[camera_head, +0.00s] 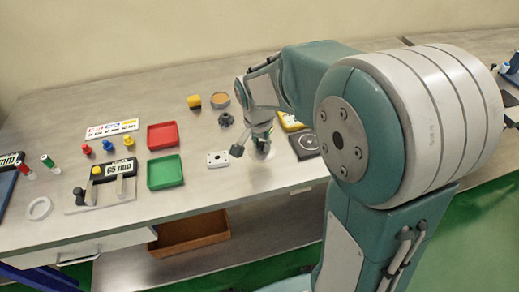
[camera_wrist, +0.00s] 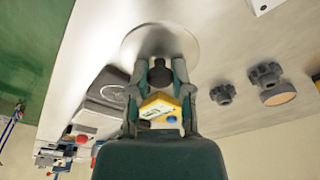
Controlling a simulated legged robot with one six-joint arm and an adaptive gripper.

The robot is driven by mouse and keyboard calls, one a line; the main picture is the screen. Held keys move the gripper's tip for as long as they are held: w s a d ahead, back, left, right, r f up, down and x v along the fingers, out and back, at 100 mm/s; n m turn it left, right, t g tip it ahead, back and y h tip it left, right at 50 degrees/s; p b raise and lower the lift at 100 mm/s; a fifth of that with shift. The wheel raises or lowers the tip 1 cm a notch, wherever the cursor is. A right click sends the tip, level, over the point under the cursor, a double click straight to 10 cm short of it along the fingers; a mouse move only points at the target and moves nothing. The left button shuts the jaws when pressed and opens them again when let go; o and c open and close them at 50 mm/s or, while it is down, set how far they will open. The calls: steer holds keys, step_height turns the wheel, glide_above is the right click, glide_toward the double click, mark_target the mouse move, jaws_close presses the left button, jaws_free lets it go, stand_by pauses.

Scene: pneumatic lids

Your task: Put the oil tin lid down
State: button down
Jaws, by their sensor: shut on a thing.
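The oil tin lid looks like a pale metal disc with a dark knob; in the wrist view its disc (camera_wrist: 150,36) lies just beyond my fingertips. My gripper (camera_wrist: 163,76) is shut on the lid's dark knob. In the head view my gripper (camera_head: 261,143) points down close over the table, and a pale edge of the lid (camera_head: 264,154) shows below it. The fingers hide much of the lid there. I cannot tell whether the lid touches the table.
On the metal table (camera_head: 215,215), a white plate (camera_head: 217,159) lies left of my gripper and a dark square block (camera_head: 305,144) lies right. A yellow block (camera_head: 291,121) is behind. Red (camera_head: 162,135) and green (camera_head: 165,172) trays stand further left. The table's front edge is near.

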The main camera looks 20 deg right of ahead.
mark_target(260, 152)
steer(key=w+f, duration=0.2)
steer(key=f, duration=0.1)
steer(key=shift+w+d, duration=0.15)
steer(key=shift+d, duration=0.05)
steer(key=shift+f, duration=1.4)
steer(key=c, duration=0.5)
jaws_free()
steer(key=shift+f, duration=0.1)
steer(key=r, duration=0.4)
steer(key=s+a+r, duration=0.1)
steer(key=r, duration=0.7)
steer(key=shift+s+a+r, duration=0.15)
steer(key=shift+s+a, duration=0.05)
steer(key=shift+s, duration=0.05)
steer(key=s+r+n+t, duration=0.1)
steer(key=s+n, duration=0.2)
steer(key=s, duration=0.3)
steer(key=s+d+r+n+t, duration=0.1)
steer(key=s+r+n+t, duration=0.1)
steer(key=s, duration=0.5)
steer(key=s+r+n+t+y, duration=0.1)
steer(key=s+r+n, duration=0.1)
steer(key=s+n, duration=0.2)
steer(key=shift+s+d+r, duration=0.1)
steer(key=shift+s+r, duration=0.05)
steer(key=shift+s, duration=0.55)
steer(key=shift+s+d+r, duration=0.1)
steer(key=shift+s, duration=0.55)
